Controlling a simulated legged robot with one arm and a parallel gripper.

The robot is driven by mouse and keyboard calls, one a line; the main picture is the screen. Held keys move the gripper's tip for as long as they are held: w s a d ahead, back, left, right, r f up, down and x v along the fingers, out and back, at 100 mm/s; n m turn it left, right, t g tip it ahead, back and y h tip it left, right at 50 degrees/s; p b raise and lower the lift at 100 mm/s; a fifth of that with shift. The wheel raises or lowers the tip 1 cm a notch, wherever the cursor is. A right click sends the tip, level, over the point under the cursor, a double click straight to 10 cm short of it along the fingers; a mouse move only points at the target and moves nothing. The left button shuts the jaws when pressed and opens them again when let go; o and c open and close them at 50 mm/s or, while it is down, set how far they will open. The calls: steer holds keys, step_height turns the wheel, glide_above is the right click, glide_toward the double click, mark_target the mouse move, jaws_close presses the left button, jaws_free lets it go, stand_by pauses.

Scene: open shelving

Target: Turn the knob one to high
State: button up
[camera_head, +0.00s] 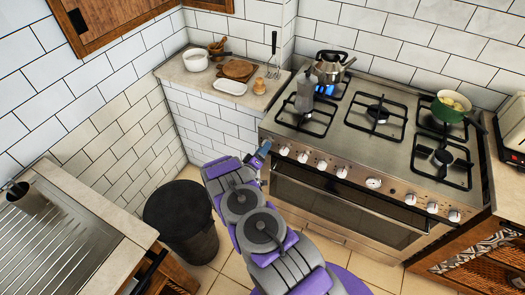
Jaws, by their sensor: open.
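The stove (340,135) has a row of several white round knobs along its front panel. The leftmost knob (284,150) is at the panel's left end, with another knob (303,157) to its right. Which knob is "knob one" is not marked, and the knob settings are too small to read. My gripper (264,149) is just left of the leftmost knob, near the stove's front left corner. It looks apart from the knob and holds nothing visible. Its jaws are open, though small in the view.
A kettle (331,68) stands on the back left burner, over a blue flame (325,90). A grey moka pot (305,90) is on the front left burner. A green pot (450,107) is at the right. A black bin (181,218) stands on the floor left of my arm.

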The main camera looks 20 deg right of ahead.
steer(key=p+v, duration=0.2)
steer(key=v, duration=1.5)
steer(key=shift+a+f+p, duration=0.2)
steer(key=shift+p, duration=0.1)
